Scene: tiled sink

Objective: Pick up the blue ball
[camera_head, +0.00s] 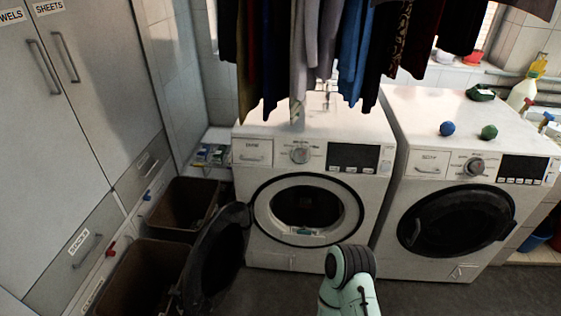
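The blue ball (447,128) rests on top of the right washing machine (416,226), near its front edge and above the control panel. A green ball (489,132) sits a short way to its right, apart from it. Part of one of my arms, pale green with a dark ringed joint, shows at the bottom centre, well below and left of the balls. Neither of my grippers can be seen.
The left machine (258,258) has its round door (214,257) swung open to the left. Clothes (351,45) hang above it. Brown bins (145,278) stand at left. A dark green item (480,93) and a spray bottle (522,92) are at the back right.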

